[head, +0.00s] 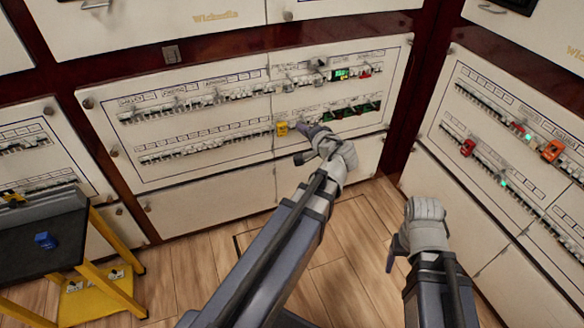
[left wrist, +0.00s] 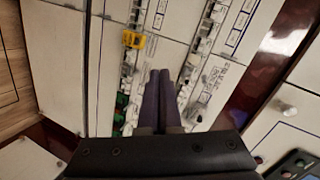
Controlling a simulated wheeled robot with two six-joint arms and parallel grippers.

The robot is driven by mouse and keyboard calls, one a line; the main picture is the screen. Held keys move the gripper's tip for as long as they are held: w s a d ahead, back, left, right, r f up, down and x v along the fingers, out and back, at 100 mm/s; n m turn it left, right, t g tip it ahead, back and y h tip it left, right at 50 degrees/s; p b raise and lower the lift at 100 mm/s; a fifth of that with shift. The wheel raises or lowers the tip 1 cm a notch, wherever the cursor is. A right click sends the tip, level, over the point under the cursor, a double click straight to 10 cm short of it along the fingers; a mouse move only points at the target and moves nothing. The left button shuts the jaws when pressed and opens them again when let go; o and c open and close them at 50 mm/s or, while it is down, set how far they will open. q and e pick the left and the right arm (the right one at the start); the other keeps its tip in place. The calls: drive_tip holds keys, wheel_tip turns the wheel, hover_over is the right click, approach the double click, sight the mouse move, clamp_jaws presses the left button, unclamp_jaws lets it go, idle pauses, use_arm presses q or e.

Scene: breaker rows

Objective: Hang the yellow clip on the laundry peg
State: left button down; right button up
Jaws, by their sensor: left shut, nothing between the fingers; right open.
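The yellow clip (head: 282,128) sits at the lower breaker row of the middle panel (head: 230,165), right of that row's centre. It also shows in the left wrist view (left wrist: 133,40), upper left of my fingertips. My left gripper (head: 301,128) is shut and empty, just right of the clip in the head view; in the left wrist view its closed fingers (left wrist: 159,73) point at the panel, with a gap to the clip. My right gripper (head: 392,262) is open and empty, low in front of the right panel. The labels are too small to read, so I cannot tell which peg is laundry.
The right panel (head: 480,215) carries a red piece (head: 467,147) and an orange piece (head: 552,151). A dark cart with yellow legs (head: 102,270) stands at lower left, a blue piece (head: 45,240) on it. The wooden floor (head: 190,275) between cart and arms is clear.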

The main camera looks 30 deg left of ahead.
sight(286, 134)
use_arm(q)
drive_tip(key=w+a+f+m+t+y+b, duration=0.1)
drive_tip(key=a+f+b, duration=0.1)
drive_tip(key=f+b, duration=0.4)
drive_tip(key=w+a+f+m+t+y+b, duration=0.1)
drive_tip(key=f+b, duration=0.4)
drive_tip(key=b, duration=0.5)
drive_tip(key=shift+w+a+f+m+t, duration=0.35)
drive_tip(key=shift+w+a+m+t, duration=0.3)
drive_tip(key=shift+a, duration=0.55)
drive_tip(key=shift+w, duration=0.2)
drive_tip(key=shift+x, duration=2.9)
drive_tip(key=shift+w+a+r, duration=0.1)
drive_tip(key=shift+w+a, duration=0.05)
drive_tip(key=shift+a, duration=0.1)
drive_tip(key=shift+d, duration=0.1)
drive_tip(key=v, duration=1)
drive_tip(key=shift+s+d, duration=0.25)
